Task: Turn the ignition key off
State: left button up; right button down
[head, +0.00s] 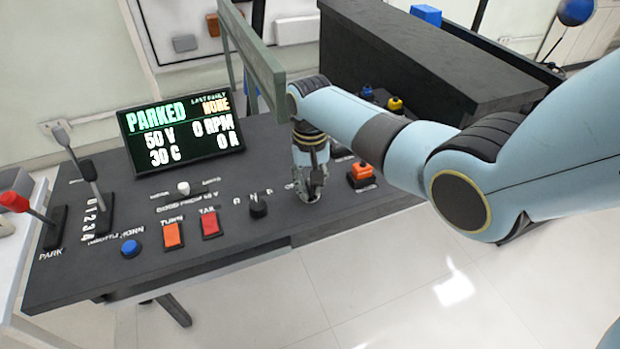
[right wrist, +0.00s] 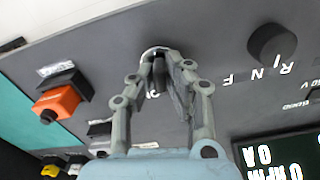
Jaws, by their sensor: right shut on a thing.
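The ignition switch shows as a round pale-rimmed lock (right wrist: 155,51) in the dark console, in the right wrist view. My right gripper (right wrist: 160,68) is at it with its fingertips close to the panel, shut on the ignition key, which is mostly hidden between the fingers. In the head view my right gripper (head: 312,192) points down at the console, right of the R N F knob (head: 258,206), and covers the key and most of its label. The key's angle cannot be told. My left gripper is not in view.
The display (head: 182,130) reads PARKED, 50 V, 30 C, 0 RPM, 0 A. An orange switch (head: 361,172) sits just right of my right gripper. Orange TURN (head: 173,235) and red TAIL (head: 210,223) switches, a blue button (head: 131,248) and levers (head: 95,185) stand left.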

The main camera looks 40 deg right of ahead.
jog(key=n+p, duration=0.2)
jog(key=n, duration=0.2)
jog(key=shift+r+n, duration=0.15)
jog(key=shift+n, duration=0.15)
jog(key=shift+n+p, duration=0.55)
jog(key=shift+n, duration=1.35)
jog(key=shift+w, duration=0.1)
jog(key=c, duration=1.3)
grip_release()
jog(key=shift+c, duration=0.2)
notch_tip(320, 180, up, 12)
